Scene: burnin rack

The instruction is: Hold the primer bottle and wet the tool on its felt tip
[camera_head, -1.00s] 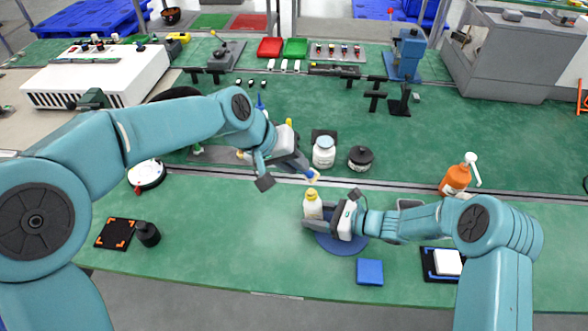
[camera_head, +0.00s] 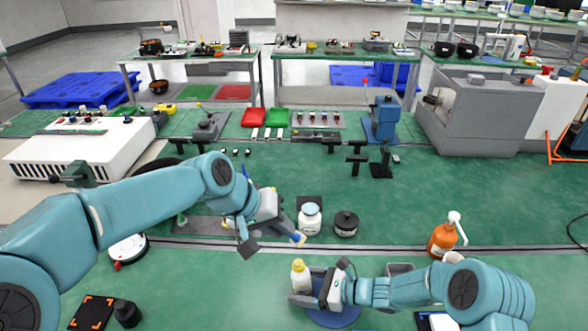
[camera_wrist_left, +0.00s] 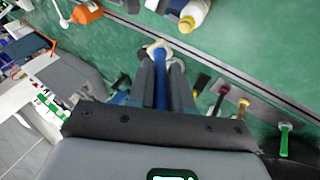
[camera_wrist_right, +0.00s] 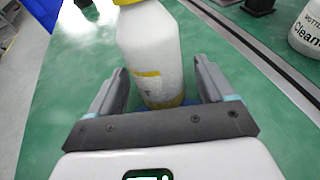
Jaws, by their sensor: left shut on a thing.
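The primer bottle (camera_head: 299,276) is white with a yellow cap and stands upright at the blue round mat (camera_head: 335,319). In the right wrist view the bottle (camera_wrist_right: 152,55) stands between the fingers. My right gripper (camera_head: 307,287) is open around it, with a visible gap beside the right finger. My left gripper (camera_head: 287,228) is shut on a blue-handled tool (camera_wrist_left: 160,85) with a pale end. In the head view the tool (camera_head: 298,239) points toward the bottle, above and apart from its cap. The felt tip is not visible; the yellow cap covers the bottle's top.
A white labelled jar (camera_head: 310,219) and a black jar (camera_head: 346,224) stand just behind the tool. An orange pump bottle (camera_head: 443,239) is at the right. A rail (camera_head: 380,245) crosses the bench. A black bottle (camera_head: 127,313) stands at the front left.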

